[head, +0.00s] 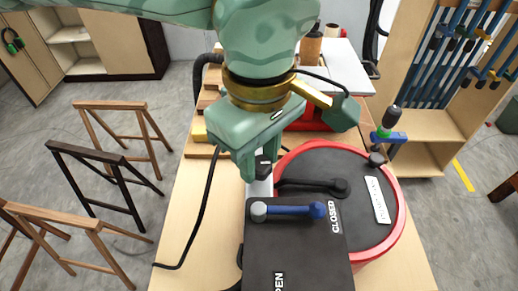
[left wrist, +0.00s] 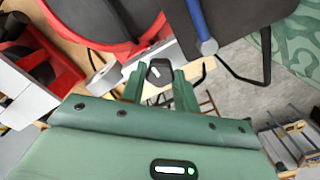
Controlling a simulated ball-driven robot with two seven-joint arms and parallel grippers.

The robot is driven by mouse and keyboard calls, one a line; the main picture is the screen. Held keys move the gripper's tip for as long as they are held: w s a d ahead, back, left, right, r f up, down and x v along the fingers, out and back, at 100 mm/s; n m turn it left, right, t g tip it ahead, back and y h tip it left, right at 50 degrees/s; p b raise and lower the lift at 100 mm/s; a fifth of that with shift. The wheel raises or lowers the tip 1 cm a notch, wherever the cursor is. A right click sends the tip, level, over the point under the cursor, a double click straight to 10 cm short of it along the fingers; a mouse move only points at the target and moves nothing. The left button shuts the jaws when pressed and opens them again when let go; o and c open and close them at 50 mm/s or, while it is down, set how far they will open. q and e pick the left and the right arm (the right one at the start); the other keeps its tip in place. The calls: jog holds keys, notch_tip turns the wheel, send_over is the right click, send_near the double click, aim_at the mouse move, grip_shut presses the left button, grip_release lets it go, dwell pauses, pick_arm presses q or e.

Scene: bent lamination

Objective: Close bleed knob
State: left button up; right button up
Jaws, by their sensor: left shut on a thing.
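My left gripper (head: 262,165) reaches down from the top of the head view to the far edge of a black box (head: 290,245). It is shut on a small black knob with a white mark, which shows between the two green fingers in the left wrist view (left wrist: 160,72); those fingers (left wrist: 159,82) stand on either side of it. In the head view the gripper mostly hides the knob. A blue lever (head: 290,210) lies across the box, its blue end by the CLOSED label (head: 334,216). My right gripper is not in view.
A round black lid with a red rim (head: 398,232) stands right of the box, with a black handle (head: 325,185) close to my gripper. A black cable (head: 207,205) hangs at the left over the wooden table (head: 185,235). Trestles (head: 110,135) stand on the floor at left.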

aim_at(260, 163)
pick_arm(q)
jog(key=shift+r+m, duration=0.1)
jog(key=shift+m, duration=0.2)
jog(key=o, duration=1)
jog(key=shift+c, duration=0.2)
notch_tip(260, 163, up, 16)
jog(key=p, duration=0.2)
